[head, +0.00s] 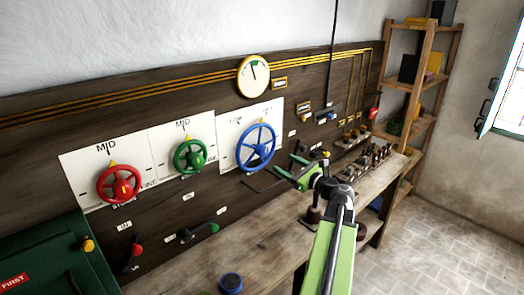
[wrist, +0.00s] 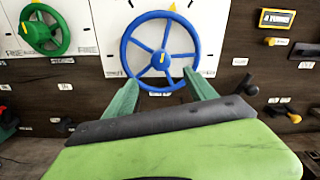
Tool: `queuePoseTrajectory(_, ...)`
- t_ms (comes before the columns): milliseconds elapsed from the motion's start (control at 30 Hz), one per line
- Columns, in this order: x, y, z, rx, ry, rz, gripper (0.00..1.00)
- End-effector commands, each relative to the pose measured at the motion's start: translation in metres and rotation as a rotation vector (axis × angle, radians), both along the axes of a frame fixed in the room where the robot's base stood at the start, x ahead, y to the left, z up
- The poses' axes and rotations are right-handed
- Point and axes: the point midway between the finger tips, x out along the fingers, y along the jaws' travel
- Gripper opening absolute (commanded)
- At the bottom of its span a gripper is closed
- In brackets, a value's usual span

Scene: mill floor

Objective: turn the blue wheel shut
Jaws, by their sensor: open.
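The blue wheel (head: 256,147) is a spoked handwheel on a white plate on the dark wooden panel. Its plate has markings above the wheel, too small to read surely. In the wrist view the blue wheel (wrist: 159,60) is in the upper middle, with a yellow pointer (wrist: 172,6) above its rim. My gripper (head: 277,173) is open and empty, in front of and below right of the wheel in the head view. In the wrist view my gripper's green fingers (wrist: 162,84) point at the wheel's lower rim, one each side. I cannot tell contact; the head view suggests a gap.
A green wheel (head: 190,156) and a red wheel (head: 118,184) are left of the blue one. A gauge (head: 253,76) is above. Levers are below the wheels. The wooden bench (head: 245,245) runs beneath, with a blue round item (head: 231,283). A shelf (head: 412,90) stands at right.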

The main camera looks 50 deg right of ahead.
Motion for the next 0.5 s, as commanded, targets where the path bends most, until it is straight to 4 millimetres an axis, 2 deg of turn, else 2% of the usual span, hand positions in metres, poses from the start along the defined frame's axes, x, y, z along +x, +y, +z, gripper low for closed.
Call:
queuePoseTrajectory(33,0.014,-0.003,0.000,0.000,0.001,0.004,0.65)
queuePoseTrajectory(300,0.082,-0.012,0.000,-0.002,0.001,-0.001,0.65)
queuePoseTrajectory(500,0.122,-0.015,0.000,-0.002,0.002,-0.002,0.65)
